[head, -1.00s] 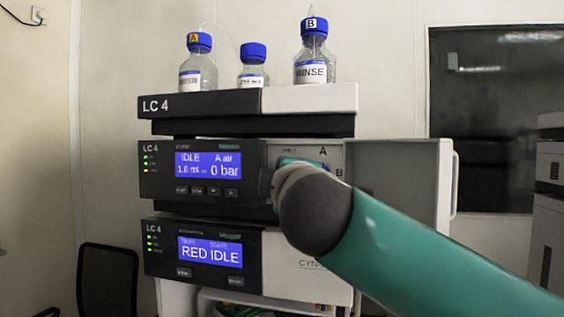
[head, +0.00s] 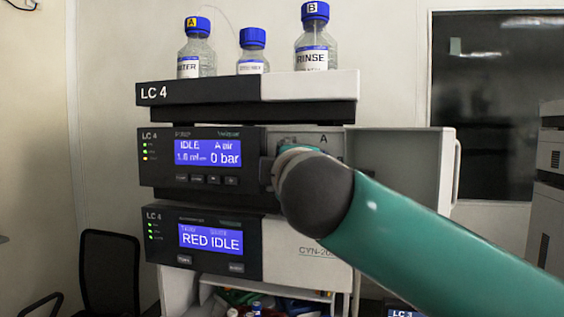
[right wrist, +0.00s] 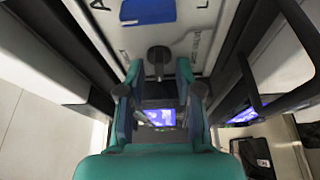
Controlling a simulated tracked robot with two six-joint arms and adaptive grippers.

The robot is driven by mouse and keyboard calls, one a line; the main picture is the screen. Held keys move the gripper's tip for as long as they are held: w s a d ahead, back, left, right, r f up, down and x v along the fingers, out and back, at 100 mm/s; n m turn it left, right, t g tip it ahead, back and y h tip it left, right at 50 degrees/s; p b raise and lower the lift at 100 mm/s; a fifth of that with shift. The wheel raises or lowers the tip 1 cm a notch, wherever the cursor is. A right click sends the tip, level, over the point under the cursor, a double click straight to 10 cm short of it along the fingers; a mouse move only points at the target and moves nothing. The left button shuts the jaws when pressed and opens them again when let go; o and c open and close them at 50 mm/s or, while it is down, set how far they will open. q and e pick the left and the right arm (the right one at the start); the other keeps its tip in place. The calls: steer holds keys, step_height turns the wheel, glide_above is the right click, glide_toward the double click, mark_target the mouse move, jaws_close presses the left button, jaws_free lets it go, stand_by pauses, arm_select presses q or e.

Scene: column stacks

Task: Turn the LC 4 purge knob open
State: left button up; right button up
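The LC 4 pump module (head: 203,156) has a lit blue display reading IDLE and 0 bar. To the right of the display is its white inner panel, beside a door swung open to the right. A dark round knob (right wrist: 158,54) stands out from this panel in the right wrist view. My right gripper (right wrist: 159,72) is open, with its fingertips near the knob, one to each side. I cannot tell whether they touch it. In the head view my right wrist hides the gripper and the knob. My left gripper is not in view.
The open door (head: 405,180) stands just right of my right arm. Bottles, including one marked RINSE (head: 315,50), stand on top of the stack. A lower module (head: 210,240) reads RED IDLE. A black chair (head: 108,275) is at lower left.

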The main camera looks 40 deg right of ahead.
steer(key=shift+s+a, duration=0.4)
steer(key=shift+s, duration=0.2)
steer(key=v, duration=1)
steer(key=shift+s, duration=0.3)
steer(key=shift+w+f, duration=0.1)
